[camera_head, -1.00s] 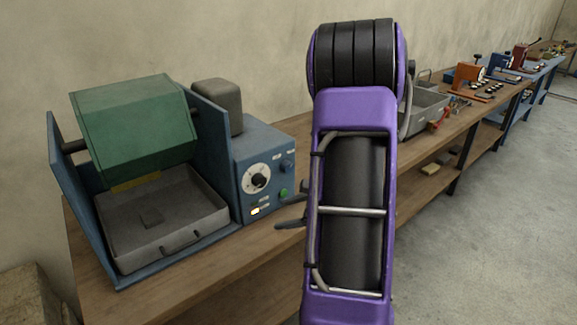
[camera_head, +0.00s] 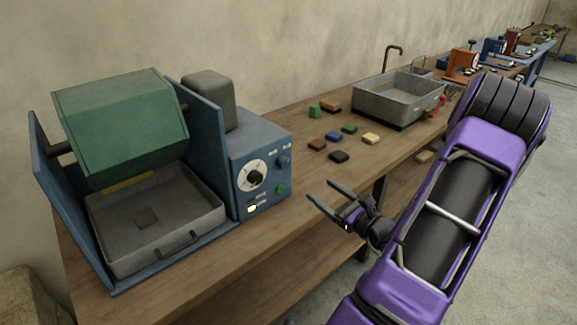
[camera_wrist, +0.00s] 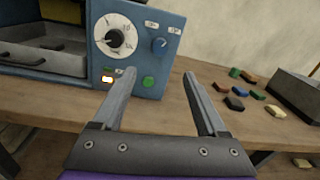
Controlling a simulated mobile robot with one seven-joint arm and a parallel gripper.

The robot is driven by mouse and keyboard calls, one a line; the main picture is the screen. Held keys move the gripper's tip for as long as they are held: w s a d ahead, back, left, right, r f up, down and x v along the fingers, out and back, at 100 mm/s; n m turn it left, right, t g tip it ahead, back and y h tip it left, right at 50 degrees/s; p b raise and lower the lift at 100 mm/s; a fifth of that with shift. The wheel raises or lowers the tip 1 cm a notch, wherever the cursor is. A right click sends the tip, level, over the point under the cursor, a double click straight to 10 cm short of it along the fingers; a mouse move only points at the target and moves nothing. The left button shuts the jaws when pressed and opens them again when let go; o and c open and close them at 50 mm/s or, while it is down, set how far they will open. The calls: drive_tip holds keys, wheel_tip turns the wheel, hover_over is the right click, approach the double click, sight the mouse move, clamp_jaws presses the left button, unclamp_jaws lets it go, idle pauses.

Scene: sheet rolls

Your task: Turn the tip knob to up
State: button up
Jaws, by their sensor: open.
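The control box (camera_head: 262,165) is blue and fixed to the right side of the green tumbling machine. Its front carries a small blue knob (camera_head: 284,161), which also shows in the wrist view (camera_wrist: 159,45) below two small labels. I take this as the tip knob; the labels are too small to read, and its setting is unclear. A large white dial with a black knob (camera_wrist: 114,40) is to its left, and a green button (camera_wrist: 148,82) is below. My gripper (camera_head: 320,191) is open and empty, in front of the box and apart from it.
The green barrel (camera_head: 120,125) hangs over a grey tray (camera_head: 205,215). Several coloured blocks (camera_head: 339,156) lie on the bench right of the box, before a grey sink (camera_head: 385,105). The bench front (camera_head: 240,260) is clear.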

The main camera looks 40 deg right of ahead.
sight(286, 164)
drive_tip(key=w, duration=1.5)
drive_tip(key=shift+a, duration=0.2)
drive_tip(key=shift+c, duration=0.2)
clamp_jaws()
